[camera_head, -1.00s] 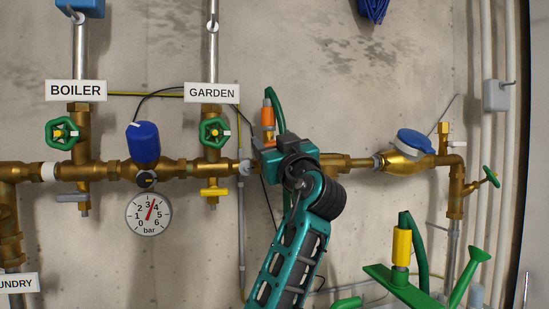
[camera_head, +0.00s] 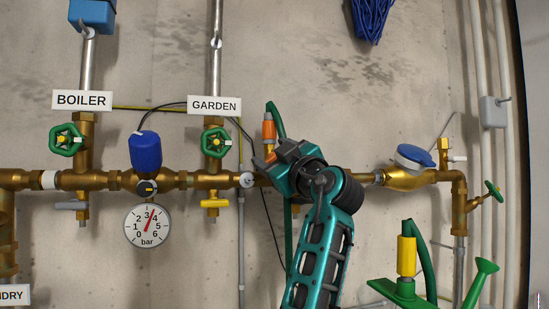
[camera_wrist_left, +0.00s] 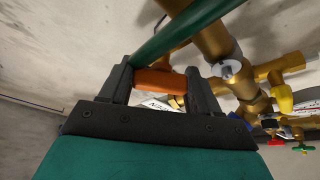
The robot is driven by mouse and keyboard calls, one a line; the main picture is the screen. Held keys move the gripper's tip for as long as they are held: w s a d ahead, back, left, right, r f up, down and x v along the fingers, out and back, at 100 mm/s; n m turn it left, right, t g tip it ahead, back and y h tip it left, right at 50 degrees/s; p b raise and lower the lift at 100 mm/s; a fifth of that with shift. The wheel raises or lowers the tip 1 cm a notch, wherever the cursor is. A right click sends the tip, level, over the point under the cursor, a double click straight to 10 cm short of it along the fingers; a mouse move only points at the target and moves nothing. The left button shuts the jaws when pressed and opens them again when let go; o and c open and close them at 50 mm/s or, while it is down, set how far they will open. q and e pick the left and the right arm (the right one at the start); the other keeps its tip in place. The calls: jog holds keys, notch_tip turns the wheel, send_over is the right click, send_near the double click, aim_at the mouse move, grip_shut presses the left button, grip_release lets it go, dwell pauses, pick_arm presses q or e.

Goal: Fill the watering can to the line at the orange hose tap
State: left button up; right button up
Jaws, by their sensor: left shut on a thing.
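My left gripper (camera_head: 268,162) is at the pipe just right of the GARDEN valve, below the upright orange part of the hose tap (camera_head: 268,129). In the left wrist view its two fingers (camera_wrist_left: 160,92) are shut on an orange piece (camera_wrist_left: 157,81) of the tap, with a green hose (camera_wrist_left: 190,28) passing across beyond it. The green watering can (camera_head: 405,290) is at the lower right, cut off by the bottom edge, with its rose (camera_head: 487,266) to the right. Its fill line and water level are not visible. My right gripper is out of view.
A yellow sleeve with a green hose (camera_head: 406,256) stands upright at the can's top. Brass pipes carry a green GARDEN valve wheel (camera_head: 215,142), a BOILER wheel (camera_head: 67,140), a gauge (camera_head: 147,226) and a blue-capped meter (camera_head: 414,156).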

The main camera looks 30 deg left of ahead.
pick_arm(q)
jog(key=o, duration=1)
jog(key=shift+c, duration=0.2)
jog(key=v, duration=1.3)
